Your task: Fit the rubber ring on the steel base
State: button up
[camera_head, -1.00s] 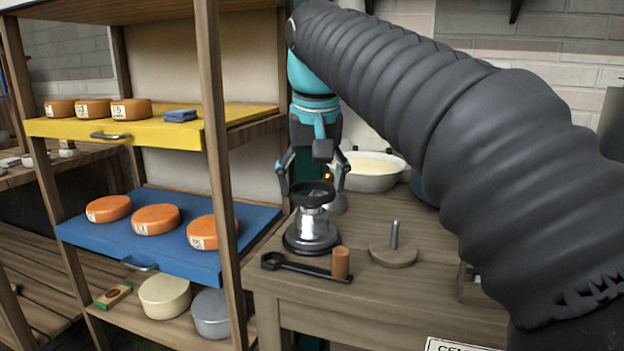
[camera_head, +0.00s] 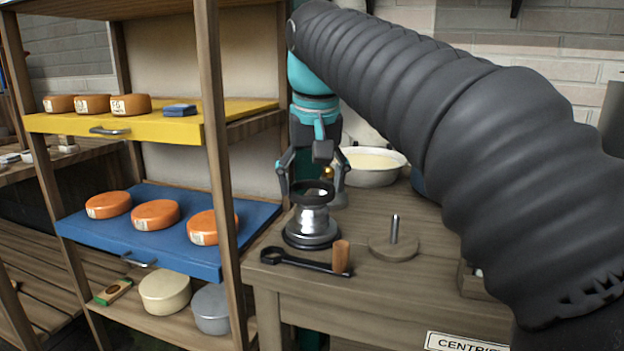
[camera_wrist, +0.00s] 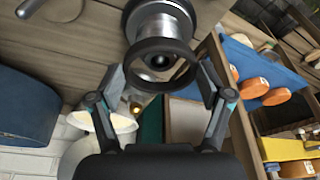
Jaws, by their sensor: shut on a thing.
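The black rubber ring (camera_head: 312,187) is held between the fingers of my gripper (camera_head: 312,188), at the top of the steel base (camera_head: 313,222). The base is a shiny metal piece on a round black foot, upright on the wooden bench. In the wrist view the ring (camera_wrist: 161,84) lies between my fingertips (camera_wrist: 162,85) and looks slightly offset from the steel base (camera_wrist: 158,20). The base's top shows through the ring. I cannot tell whether the ring touches the base.
A black wrench (camera_head: 300,262) and a wooden cylinder (camera_head: 341,256) lie in front of the base. A wooden disc with a metal peg (camera_head: 393,248) stands at right. A white bowl (camera_head: 372,172) is behind. The shelf with its blue tray (camera_head: 190,259) is close at left.

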aim_at(312, 208)
jog(key=shift+f+b, duration=1.45)
jog(key=shift+f, duration=1.05)
dwell(1.2)
jog(key=o, duration=0.9)
jog(key=shift+c, duration=0.2)
jog(key=shift+r, duration=0.1)
jog(key=shift+r+p, duration=1.55)
jog(key=shift+p, duration=0.1)
jog(key=shift+r+p, duration=0.35)
jog(key=shift+r, duration=2.35)
